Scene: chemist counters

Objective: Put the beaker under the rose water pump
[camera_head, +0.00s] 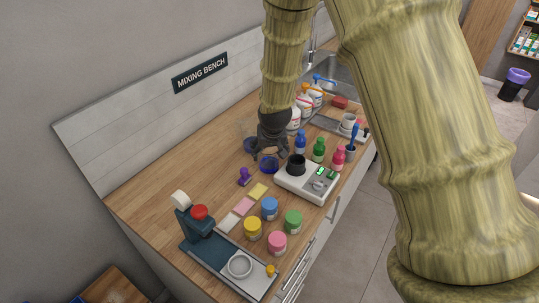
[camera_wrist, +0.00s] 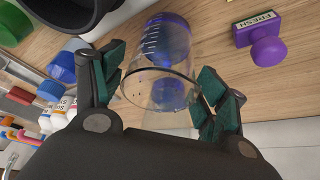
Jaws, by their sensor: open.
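The beaker (camera_wrist: 160,65) is clear glass with white graduation marks and a blue tint towards its base. It stands on the wooden bench, and its blue part shows below my gripper in the head view (camera_head: 269,166). My gripper (camera_wrist: 163,80) is open, with one finger on each side of the beaker. I cannot tell whether either finger touches the glass. Pump bottles (camera_head: 305,103) with blue and orange tops stand near the sink. Their labels are too small to read, so I cannot tell which is rose water. They show partly in the wrist view (camera_wrist: 56,115).
A white scale (camera_head: 310,185) with a black cup (camera_head: 296,164) stands close right of the beaker. A purple stamp (camera_head: 244,177) is on its left. Blue, green and pink bottles (camera_head: 319,150) stand behind the scale. Jars (camera_head: 270,208) and a press (camera_head: 197,230) occupy the near bench.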

